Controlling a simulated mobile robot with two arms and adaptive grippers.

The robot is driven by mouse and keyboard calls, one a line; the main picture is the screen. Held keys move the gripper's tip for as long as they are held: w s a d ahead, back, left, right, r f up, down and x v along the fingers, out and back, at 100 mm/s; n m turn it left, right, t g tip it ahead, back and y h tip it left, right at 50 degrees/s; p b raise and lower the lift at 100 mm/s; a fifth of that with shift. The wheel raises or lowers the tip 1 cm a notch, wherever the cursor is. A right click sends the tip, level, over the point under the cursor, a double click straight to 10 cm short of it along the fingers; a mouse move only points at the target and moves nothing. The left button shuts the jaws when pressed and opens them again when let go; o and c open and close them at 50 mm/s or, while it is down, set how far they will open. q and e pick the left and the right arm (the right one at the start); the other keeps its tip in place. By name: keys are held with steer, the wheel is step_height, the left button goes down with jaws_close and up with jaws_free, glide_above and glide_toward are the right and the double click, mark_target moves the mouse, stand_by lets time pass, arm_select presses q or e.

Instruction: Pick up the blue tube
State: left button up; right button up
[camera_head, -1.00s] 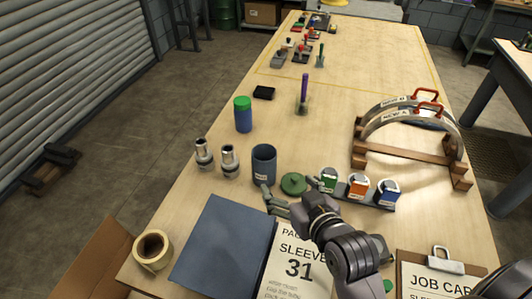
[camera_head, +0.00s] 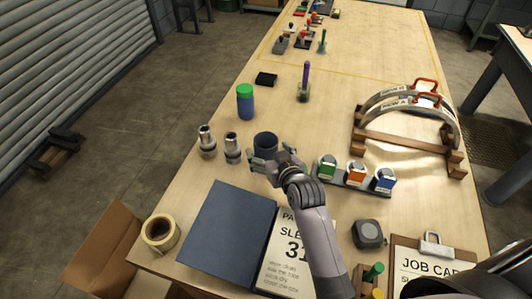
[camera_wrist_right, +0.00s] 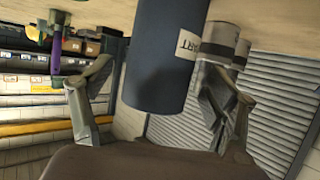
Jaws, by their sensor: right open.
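A dark blue open-topped tube (camera_head: 265,143) stands upright on the workbench in the head view. In the right wrist view the same tube (camera_wrist_right: 165,60), with a white label, reaches down from the top of the picture between my fingers. My right gripper (camera_head: 268,160) is open, its fingers spread at the near side of the tube. In the wrist view the open right gripper (camera_wrist_right: 155,105) shows a gap beside the tube on the left; contact on the right cannot be told. Another blue cylinder with a green cap (camera_head: 246,102) stands farther back. My left gripper is out of view.
Two metal cylinders (camera_head: 232,148) stand close left of the tube. A rack with green, orange and blue items (camera_head: 352,178) lies to the right, near an arched wooden-based frame (camera_head: 408,130). A dark blue folder (camera_head: 222,232) and tape roll (camera_head: 160,232) lie in front.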

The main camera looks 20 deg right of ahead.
steer(key=shift+x, duration=1.45)
steer(key=shift+s, duration=0.1)
steer(key=c, duration=1.2)
steer(key=shift+c, duration=0.4)
steer(key=shift+r, duration=0.1)
